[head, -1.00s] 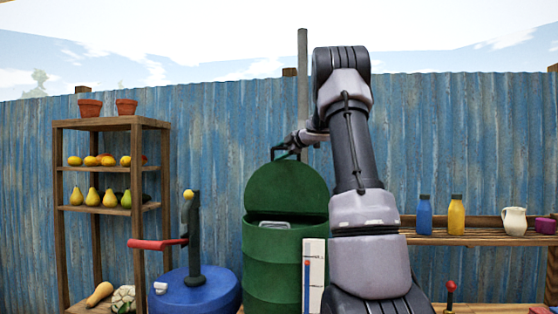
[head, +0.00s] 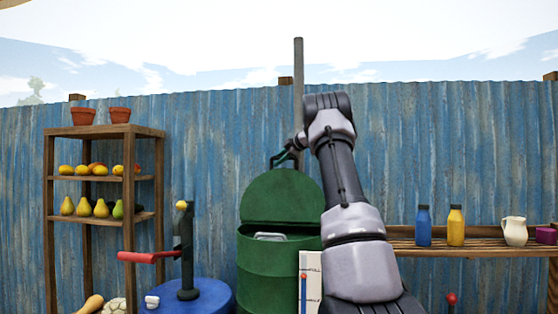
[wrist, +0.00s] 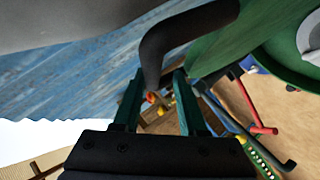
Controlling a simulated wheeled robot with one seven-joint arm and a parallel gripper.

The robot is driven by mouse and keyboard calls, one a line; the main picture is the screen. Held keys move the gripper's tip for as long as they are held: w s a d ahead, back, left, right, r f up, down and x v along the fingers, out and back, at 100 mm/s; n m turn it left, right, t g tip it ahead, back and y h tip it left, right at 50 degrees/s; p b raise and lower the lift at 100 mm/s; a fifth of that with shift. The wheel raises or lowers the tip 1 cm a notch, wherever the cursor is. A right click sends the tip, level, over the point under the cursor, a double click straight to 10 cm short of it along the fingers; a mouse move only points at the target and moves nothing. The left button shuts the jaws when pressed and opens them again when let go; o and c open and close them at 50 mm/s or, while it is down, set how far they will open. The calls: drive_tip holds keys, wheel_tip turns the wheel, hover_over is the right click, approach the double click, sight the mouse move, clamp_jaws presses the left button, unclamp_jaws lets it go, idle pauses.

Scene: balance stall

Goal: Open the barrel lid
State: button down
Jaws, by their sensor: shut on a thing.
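The green barrel (head: 262,283) stands in the middle of the head view. Its round green lid (head: 281,200) is raised, standing steeply tilted up behind the barrel mouth. A light grey object (head: 269,237) shows inside the mouth. My gripper (head: 285,158) is at the top edge of the lid. In the wrist view my gripper (wrist: 157,95) has its two dark green fingers on either side of the dark curved lid handle (wrist: 180,38), shut on it. The green lid also shows in the wrist view (wrist: 228,42). My arm hides the barrel's right side in the head view.
A blue drum (head: 190,297) with a dark post and red lever (head: 150,257) stands left of the barrel. A fruit shelf (head: 105,132) is farther left. A wooden shelf with bottles (head: 440,240) is at right. A blue corrugated fence (head: 215,130) and pole (head: 298,90) stand behind.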

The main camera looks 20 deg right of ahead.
wheel_tip(320, 180, down, 2)
drive_tip(key=shift+f+g, duration=0.2)
drive_tip(key=shift+g, duration=0.1)
drive_tip(key=c, duration=0.8)
unclamp_jaws()
drive_tip(key=r+v, duration=0.1)
drive_tip(key=v, duration=1)
drive_tip(key=shift+r, duration=0.2)
